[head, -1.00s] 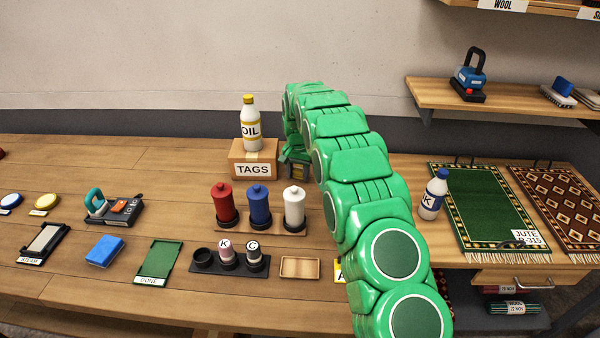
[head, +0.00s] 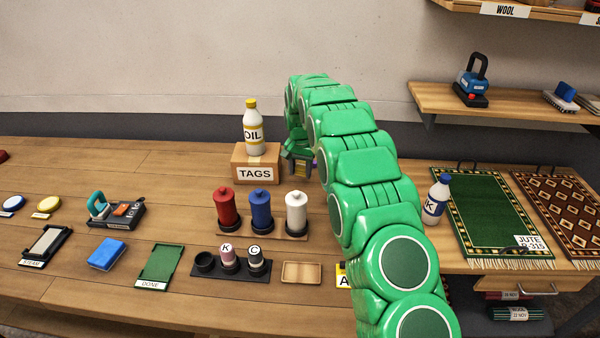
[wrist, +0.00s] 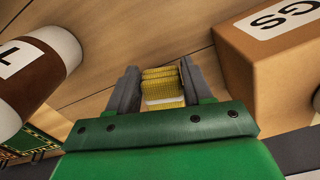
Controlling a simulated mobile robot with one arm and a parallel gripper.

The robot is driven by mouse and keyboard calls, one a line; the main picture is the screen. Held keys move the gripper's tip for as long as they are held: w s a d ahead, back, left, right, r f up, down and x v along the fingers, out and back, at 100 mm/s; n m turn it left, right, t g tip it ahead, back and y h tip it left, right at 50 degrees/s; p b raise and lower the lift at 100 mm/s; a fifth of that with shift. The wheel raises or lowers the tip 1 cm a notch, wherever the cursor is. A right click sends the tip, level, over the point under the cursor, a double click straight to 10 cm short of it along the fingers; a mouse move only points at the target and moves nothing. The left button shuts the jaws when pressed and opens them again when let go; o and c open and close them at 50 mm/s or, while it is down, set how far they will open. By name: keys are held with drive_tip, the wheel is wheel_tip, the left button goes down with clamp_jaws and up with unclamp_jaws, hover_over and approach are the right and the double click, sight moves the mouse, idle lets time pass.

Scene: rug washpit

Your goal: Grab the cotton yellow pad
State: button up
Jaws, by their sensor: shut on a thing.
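In the wrist view, my gripper (wrist: 163,88) has its two grey fingers on either side of a yellow ribbed pad (wrist: 162,77) with a pale band across it. The fingers are closed on it, over or near the wooden bench top. In the head view, my gripper (head: 299,163) is at the back of the bench, just right of the cardboard TAGS box (head: 241,160). There a little yellow shows between its fingers, and most of the pad is hidden.
The TAGS box, with an oil bottle (head: 252,132) on it, stands close beside my gripper. A brown and white container (wrist: 45,75) is on the other side in the wrist view. Bare bench lies left of the box.

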sight(303, 164)
drive_tip(key=s+d+r, duration=0.3)
drive_tip(key=s+r, duration=0.6)
drive_tip(key=s, duration=0.3)
drive_tip(key=shift+s+d, duration=0.2)
drive_tip(key=shift+s, duration=0.2)
